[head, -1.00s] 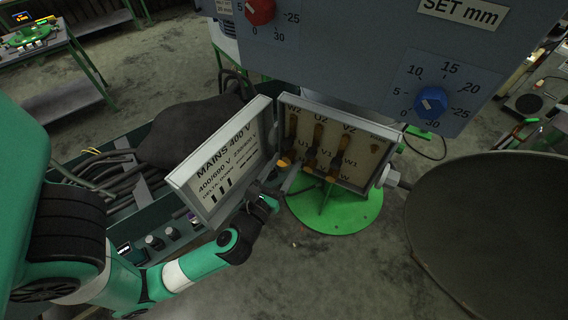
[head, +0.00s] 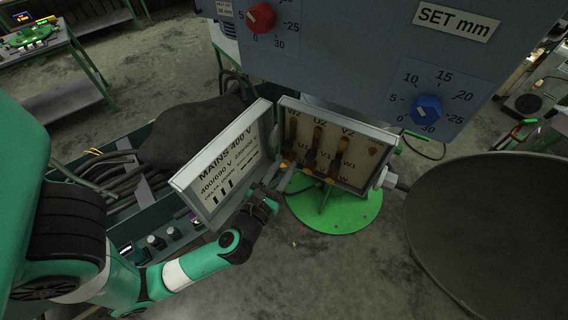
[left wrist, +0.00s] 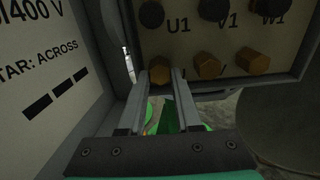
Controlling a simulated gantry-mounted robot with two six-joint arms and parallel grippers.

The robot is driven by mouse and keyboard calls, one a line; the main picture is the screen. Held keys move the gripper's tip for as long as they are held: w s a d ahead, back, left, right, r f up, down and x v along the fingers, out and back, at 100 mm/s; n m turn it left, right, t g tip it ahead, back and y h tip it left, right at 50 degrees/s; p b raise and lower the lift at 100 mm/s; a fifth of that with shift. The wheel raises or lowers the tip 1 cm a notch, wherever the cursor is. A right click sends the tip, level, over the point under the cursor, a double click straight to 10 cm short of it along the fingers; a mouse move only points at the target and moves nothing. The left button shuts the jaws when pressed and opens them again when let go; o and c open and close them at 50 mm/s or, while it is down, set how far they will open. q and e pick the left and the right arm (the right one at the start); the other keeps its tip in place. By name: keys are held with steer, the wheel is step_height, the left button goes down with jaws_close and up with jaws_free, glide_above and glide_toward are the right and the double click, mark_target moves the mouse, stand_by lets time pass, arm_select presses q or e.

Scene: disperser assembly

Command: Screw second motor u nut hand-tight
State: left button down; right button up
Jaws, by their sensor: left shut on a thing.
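The motor U nut (left wrist: 160,73) is the leftmost of three brass hex nuts along the bottom row of the terminal box (head: 335,110). In the left wrist view, the two fingers of my left gripper (left wrist: 164,78) sit on either side of this nut, shut on it. The nut is on its terminal, and its stud is hidden. In the head view, my left gripper (head: 279,176) reaches up from below into the open box. The other two nuts, the V nut (left wrist: 207,66) and the W nut (left wrist: 257,63), are clear of the fingers. My right gripper does not show.
The open box lid (head: 222,172), marked MAINS 400 V, stands close left of my gripper. Upper studs and dark terminals sit just above the nuts. A grey panel with a red knob (head: 261,17) and a blue knob (head: 427,108) hangs above. A cable gland (head: 389,179) sticks out right.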

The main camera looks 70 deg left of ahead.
arm_select(q)
steer(key=m+p, duration=0.5)
steer(key=shift+r, duration=0.35)
steer(key=m+p, duration=0.5)
steer(key=m, duration=0.1)
steer(key=shift+s+a, duration=0.1)
steer(key=shift+a, duration=0.05)
steer(key=m+p, duration=0.4)
steer(key=m, duration=0.2)
steer(key=shift+r+m+p, duration=0.1)
steer(key=shift+m+p, duration=0.25)
steer(key=shift+m, duration=0.05)
steer(key=shift+m+p, duration=0.6)
steer(key=shift+m, duration=0.6)
steer(key=shift+m+p, duration=0.4)
steer(key=shift+m, duration=0.8)
steer(key=c, duration=0.6)
jaws_free()
